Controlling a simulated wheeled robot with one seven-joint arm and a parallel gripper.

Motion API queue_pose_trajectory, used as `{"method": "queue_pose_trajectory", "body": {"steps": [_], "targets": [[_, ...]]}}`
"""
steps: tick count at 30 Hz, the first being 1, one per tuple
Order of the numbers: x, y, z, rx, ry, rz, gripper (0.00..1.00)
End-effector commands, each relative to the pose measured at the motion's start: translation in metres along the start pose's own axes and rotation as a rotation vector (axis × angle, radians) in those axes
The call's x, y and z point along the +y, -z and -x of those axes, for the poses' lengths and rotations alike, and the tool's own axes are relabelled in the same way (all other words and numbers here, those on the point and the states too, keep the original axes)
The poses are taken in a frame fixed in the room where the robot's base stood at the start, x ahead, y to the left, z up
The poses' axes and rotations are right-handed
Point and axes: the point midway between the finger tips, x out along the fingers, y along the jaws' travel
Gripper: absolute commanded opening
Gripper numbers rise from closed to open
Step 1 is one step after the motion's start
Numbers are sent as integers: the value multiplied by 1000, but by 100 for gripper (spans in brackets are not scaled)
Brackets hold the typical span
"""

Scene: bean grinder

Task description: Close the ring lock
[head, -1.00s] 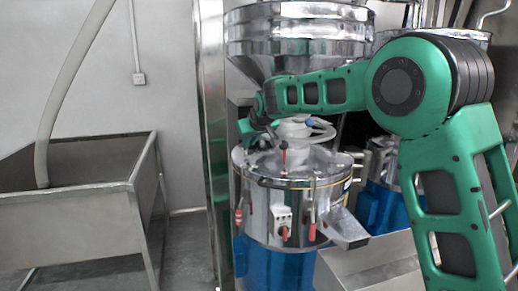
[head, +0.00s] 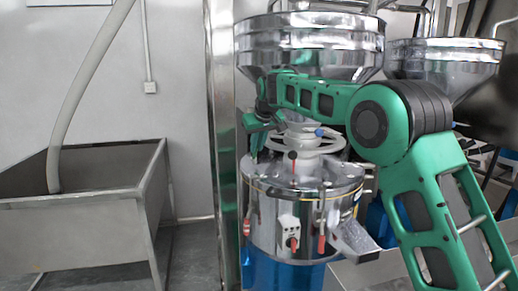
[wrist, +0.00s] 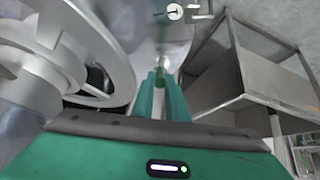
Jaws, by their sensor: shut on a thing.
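The grinder's shiny metal drum (head: 268,215) stands on a blue base, with a thin band around its upper edge that looks like the ring lock (head: 306,197). A light handwheel (head: 314,142) sits above the lid. My gripper (head: 254,153) points down at the left side of the lid, beside the handwheel. In the wrist view its two green fingers (wrist: 161,80) are close together, with the metal surface beyond and the handwheel (wrist: 62,60) to the left. They are shut on a small part, apparently of the lock; it is mostly hidden.
Metal hoppers (head: 308,47) hang above the grinder. A black-topped red lever (head: 293,172) stands on the lid, and a switch box (head: 289,232) is on the drum front. A steel bin (head: 85,225) stands at the left with open floor between.

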Motion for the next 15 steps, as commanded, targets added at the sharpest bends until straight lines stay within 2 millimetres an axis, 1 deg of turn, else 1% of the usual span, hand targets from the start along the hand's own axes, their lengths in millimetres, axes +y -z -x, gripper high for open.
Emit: {"method": "queue_pose_trajectory", "body": {"steps": [1,7,8,9,10,15], "targets": [[2,2,1,8,-4,-3,0],[2,2,1,8,-4,-3,0],[2,2,1,8,-4,-3,18],[2,2,1,7,-4,-2,27],[2,2,1,7,-4,-2,32],[1,1,1,5,-2,-1,32]]}}
